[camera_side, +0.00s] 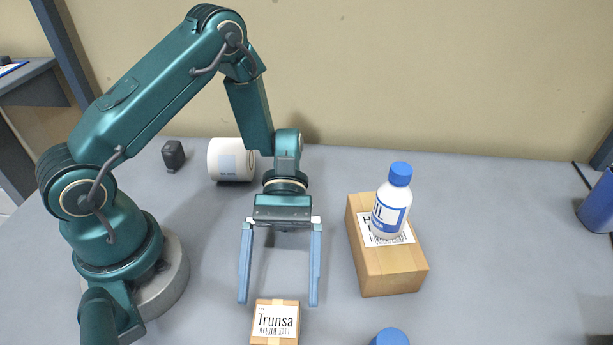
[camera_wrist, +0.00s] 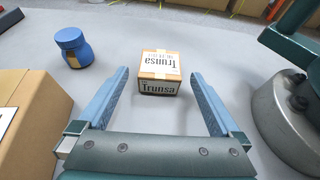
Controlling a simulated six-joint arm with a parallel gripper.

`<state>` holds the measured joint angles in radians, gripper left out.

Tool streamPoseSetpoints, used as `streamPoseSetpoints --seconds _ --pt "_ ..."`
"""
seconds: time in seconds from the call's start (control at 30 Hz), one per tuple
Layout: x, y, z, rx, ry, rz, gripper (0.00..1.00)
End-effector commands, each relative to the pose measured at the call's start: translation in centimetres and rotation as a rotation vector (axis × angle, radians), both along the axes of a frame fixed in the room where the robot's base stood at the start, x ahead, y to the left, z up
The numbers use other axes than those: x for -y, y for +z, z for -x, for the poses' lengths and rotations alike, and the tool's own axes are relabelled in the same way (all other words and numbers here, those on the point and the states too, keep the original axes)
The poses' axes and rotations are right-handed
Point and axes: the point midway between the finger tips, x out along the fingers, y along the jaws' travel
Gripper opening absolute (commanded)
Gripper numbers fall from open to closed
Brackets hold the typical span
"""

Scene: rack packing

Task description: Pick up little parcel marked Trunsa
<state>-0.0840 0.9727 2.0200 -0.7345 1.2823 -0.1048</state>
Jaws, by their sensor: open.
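The little parcel marked Trunsa (camera_side: 275,322) is a small tan box with a white label, at the bottom middle of the side view. It also shows upright in the wrist view (camera_wrist: 159,73), centred ahead of the fingers. My gripper (camera_side: 279,303) has two blue fingers spread wide and nothing between them. In the wrist view its fingertips (camera_wrist: 158,75) point toward the parcel, one toward each side. The fingers appear not to touch the parcel.
A larger box (camera_side: 388,270) with a blue-capped white bottle (camera_side: 391,203) on it stands right of my gripper. A blue-lidded jar (camera_wrist: 74,47) stands left of the parcel in the wrist view. A white roll (camera_side: 231,160) lies behind.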

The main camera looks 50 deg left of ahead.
Motion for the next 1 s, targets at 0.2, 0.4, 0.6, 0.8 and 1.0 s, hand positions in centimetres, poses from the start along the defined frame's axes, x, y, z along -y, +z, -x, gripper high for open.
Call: streamPoseSetpoints --seconds 0.2,0.4,0.6,0.8,1.0 --pt "1.5 -0.8 1.4 -0.011 -0.002 0.003 1.0" --pt "3.1 -1.7 2.8 -0.01 -0.002 0.002 1.0" --pt "3.6 -2.0 3.1 -0.005 0.001 0.0 1.0" --pt "3.5 -2.0 3.1 -0.005 0.002 0.0 0.89" --pt "3.5 -2.0 3.1 -0.005 0.001 0.0 0.14"
